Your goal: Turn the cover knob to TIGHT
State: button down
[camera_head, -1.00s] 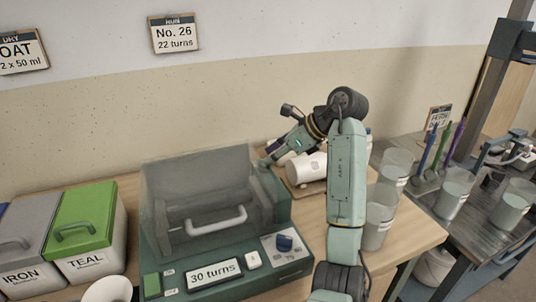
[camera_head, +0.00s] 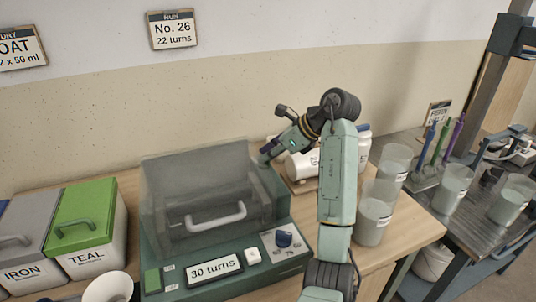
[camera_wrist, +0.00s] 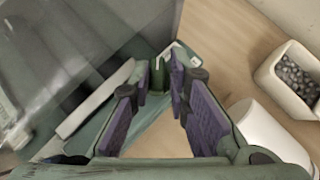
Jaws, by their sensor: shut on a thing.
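The machine (camera_head: 160,262) is a dark green box with a clear grey cover (camera_head: 200,180) that is down and has a white handle (camera_head: 215,218). My gripper (camera_head: 264,157) is at the right rear side of the machine. In the wrist view, the purple-padded fingers of my gripper (camera_wrist: 160,78) are closed on a small green cover knob (camera_wrist: 157,72). The fingers hide much of the knob. A pale label (camera_wrist: 183,50) is beside it, but I cannot read it or tell the knob's setting.
A white jar (camera_head: 298,166) lies on a board right of my gripper. A tub of grey balls (camera_wrist: 290,78) shows in the wrist view. Clear beakers (camera_head: 373,218) stand right of my arm.

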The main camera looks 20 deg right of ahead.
jog(key=shift+s+a+f+b, duration=0.1)
jog(key=shift+a+f+b, duration=0.15)
jog(key=shift+b, duration=0.1)
jog(key=shift+f+m+b, duration=0.1)
jog(key=shift+m+b, duration=0.2)
jog(key=shift+m, duration=0.1)
jog(key=shift+s+a+f+m+t+h+b, duration=0.1)
jog(key=shift+m+t+h+b, duration=0.5)
jog(key=shift+m+h+b, duration=0.45)
jog(key=shift+a+m+t+h+b, duration=0.1)
jog(key=shift+m+t+h+b, duration=0.35)
jog(key=shift+m+b, duration=0.65)
jog(key=shift+a+r+m+t+h+b, duration=0.1)
jog(key=shift+m+t+h+b, duration=0.05)
jog(key=shift+m+h+b, duration=0.4)
jog(key=shift+a+r+m+t+h+b, duration=0.1)
jog(key=shift+m+h+b, duration=0.25)
jog(key=shift+m+b, duration=0.2)
jog(key=shift+r, duration=0.1)
